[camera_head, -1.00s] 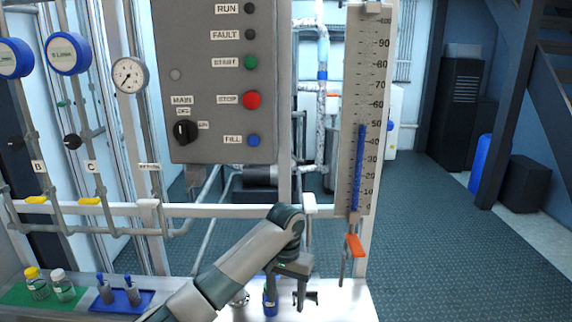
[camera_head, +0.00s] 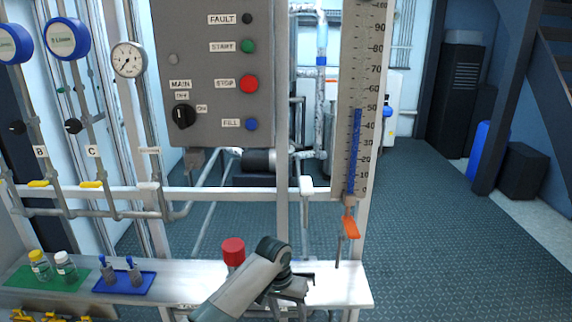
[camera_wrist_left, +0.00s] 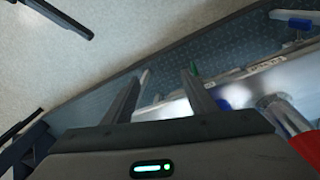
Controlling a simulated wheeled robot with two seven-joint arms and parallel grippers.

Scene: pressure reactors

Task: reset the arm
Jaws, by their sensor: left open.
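My left arm reaches in from the bottom of the head view. Its gripper (camera_head: 287,308) points down over the front part of the white shelf, partly cut off by the lower edge. In the left wrist view the two fingers of the left gripper (camera_wrist_left: 163,85) stand apart with nothing between them. My right gripper is in no view.
A red-capped thing (camera_head: 233,250) stands on the white shelf (camera_head: 340,287) just left of my arm. A grey control panel (camera_head: 215,75) and a level gauge with an orange handle (camera_head: 351,227) rise behind.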

